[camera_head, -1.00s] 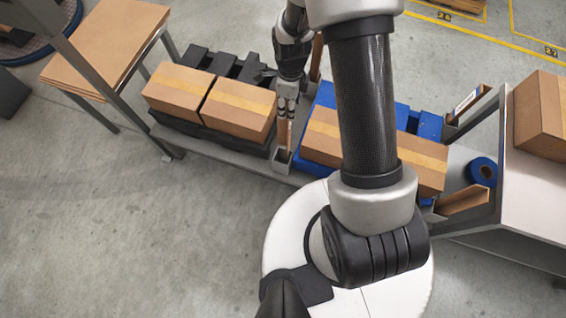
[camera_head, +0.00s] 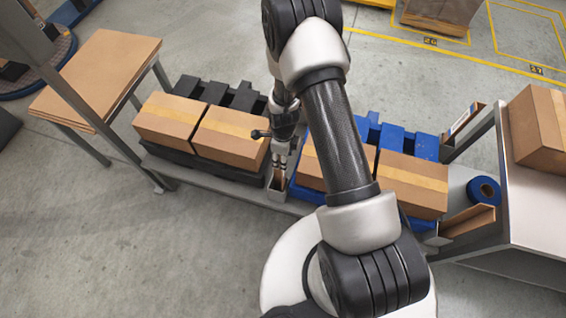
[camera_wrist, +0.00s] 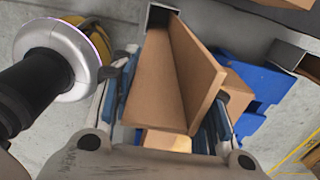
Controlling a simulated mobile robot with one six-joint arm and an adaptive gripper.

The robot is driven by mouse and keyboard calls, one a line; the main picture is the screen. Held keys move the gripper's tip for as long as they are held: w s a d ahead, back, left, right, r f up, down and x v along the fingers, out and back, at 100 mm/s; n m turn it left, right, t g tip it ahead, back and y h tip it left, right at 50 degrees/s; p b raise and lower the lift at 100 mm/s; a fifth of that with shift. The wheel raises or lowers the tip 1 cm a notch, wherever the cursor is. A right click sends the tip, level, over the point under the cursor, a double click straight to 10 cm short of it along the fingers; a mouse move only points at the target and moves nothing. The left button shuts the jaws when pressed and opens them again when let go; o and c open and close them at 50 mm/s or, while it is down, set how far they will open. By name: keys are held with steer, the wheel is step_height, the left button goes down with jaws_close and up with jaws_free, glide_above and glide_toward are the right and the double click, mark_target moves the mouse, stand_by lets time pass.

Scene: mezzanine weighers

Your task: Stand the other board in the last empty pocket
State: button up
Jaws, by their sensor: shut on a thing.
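My gripper (camera_head: 281,158) is shut on a brown board (camera_wrist: 195,80) and points down over the middle pocket. The pocket (camera_head: 277,195) is a small grey holder between the black and blue pallets, at the shelf's near edge. In the head view the board's lower part is at the pocket's mouth and seems partly inside; I cannot tell how deep. In the wrist view the board runs between my blue-padded fingers towards the dark mouth of a pocket (camera_wrist: 158,14). Another brown board (camera_head: 468,220) stands tilted in a holder at the right end.
Two cartons (camera_head: 230,136) lie on the black pallet (camera_head: 245,98) to the left, close to my gripper. Cartons (camera_head: 412,182) lie on the blue pallet (camera_head: 425,147) to the right. A blue tape roll (camera_head: 483,190) and a far-right holder (camera_head: 465,122) stand beyond.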

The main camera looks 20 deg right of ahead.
steer(key=shift+f+b, duration=0.5)
steer(key=shift+f, duration=1.4)
steer(key=shift+f, duration=0.15)
steer(key=o, duration=1.4)
